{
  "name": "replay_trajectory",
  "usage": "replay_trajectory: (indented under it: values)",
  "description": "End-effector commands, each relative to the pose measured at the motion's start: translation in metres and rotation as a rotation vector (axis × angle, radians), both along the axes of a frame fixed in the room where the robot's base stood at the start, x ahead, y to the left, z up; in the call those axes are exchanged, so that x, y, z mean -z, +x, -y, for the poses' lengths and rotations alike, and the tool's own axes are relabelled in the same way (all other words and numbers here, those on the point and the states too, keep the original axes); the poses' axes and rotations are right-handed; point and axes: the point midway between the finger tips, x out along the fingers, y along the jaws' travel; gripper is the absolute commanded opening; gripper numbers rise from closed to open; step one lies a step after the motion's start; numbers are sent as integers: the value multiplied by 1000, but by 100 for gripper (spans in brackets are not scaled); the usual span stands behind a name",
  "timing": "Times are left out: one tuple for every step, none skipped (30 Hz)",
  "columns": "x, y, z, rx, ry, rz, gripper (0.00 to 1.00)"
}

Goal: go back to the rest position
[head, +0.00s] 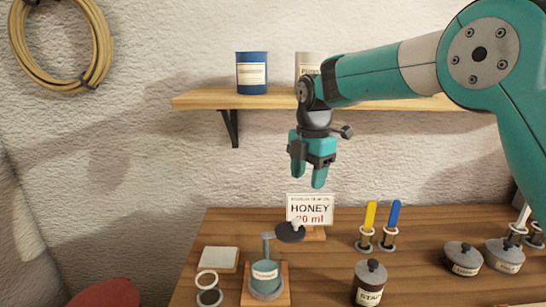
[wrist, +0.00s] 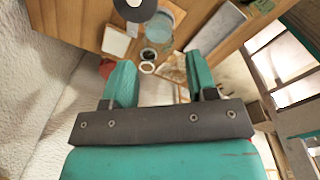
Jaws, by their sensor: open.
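My gripper (head: 309,180) hangs open and empty, pointing down, above the back of the wooden table and in front of the wall. In the wrist view its two teal fingers (wrist: 160,85) stand apart with nothing between them. In the head view the fingertips are just above a white sign (head: 310,209) reading "HONEY 20 ml". My arm reaches in from the right, in front of the wall shelf.
The wooden table (head: 335,255) carries a teal jar (head: 266,275) on a stand, a lidded pot (head: 369,283), two more pots at right, and yellow (head: 370,215) and blue (head: 393,214) handled tools. The shelf (head: 200,101) holds a blue can (head: 252,72) and a pale can.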

Motion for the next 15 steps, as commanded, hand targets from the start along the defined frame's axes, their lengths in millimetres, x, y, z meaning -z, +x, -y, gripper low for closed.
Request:
replay_trajectory:
  values:
    - [-13,-23,7,113,20,1,52]
    - [-18,-38,10,193,35,-2,52]
    - [-24,-58,14,300,56,-10,52]
    - [-27,-74,17,382,71,-17,52]
    - [-30,-90,20,464,88,-26,52]
    - [-32,-113,24,573,110,-40,52]
    - [-33,-131,27,655,128,-54,52]
    - [-34,-149,30,739,144,-70,52]
    - [-34,-173,33,848,165,-93,52]
    - [-33,-191,35,928,181,-112,52]
    - [-31,-209,37,1007,195,-133,52]
    - [-28,-231,40,1106,213,-161,52]
    - [-25,-247,41,1175,224,-184,52]
    - [-23,-261,43,1241,233,-205,52]
    - [-19,-279,44,1318,244,-234,52]
